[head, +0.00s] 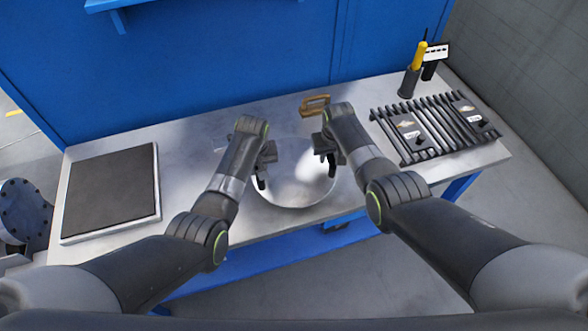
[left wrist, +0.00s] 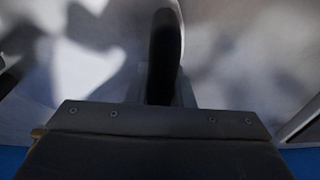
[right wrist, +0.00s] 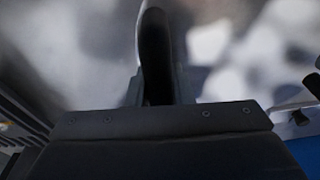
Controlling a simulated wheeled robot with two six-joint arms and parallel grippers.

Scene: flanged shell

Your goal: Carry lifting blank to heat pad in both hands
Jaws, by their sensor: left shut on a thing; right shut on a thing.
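The lifting blank, a round shiny silver piece (head: 292,188), is in the middle of the bench between my two grippers. Its shiny surface fills much of the left wrist view (left wrist: 225,60) and the right wrist view (right wrist: 215,45). My left gripper (head: 262,168) is shut on its left side, and my right gripper (head: 328,152) is shut on its right side. Whether the blank touches the bench cannot be told. The heat pad, a dark square in a pale metal frame (head: 110,188), lies flat and empty at the left end of the bench.
A rack of dark bars (head: 432,125) lies at the right of the bench. A yellow-handled tool (head: 418,58) stands in a dark holder behind it. A brown handle-like piece (head: 314,104) lies behind the blank. Bare bench top (head: 185,160) separates the pad from the blank.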

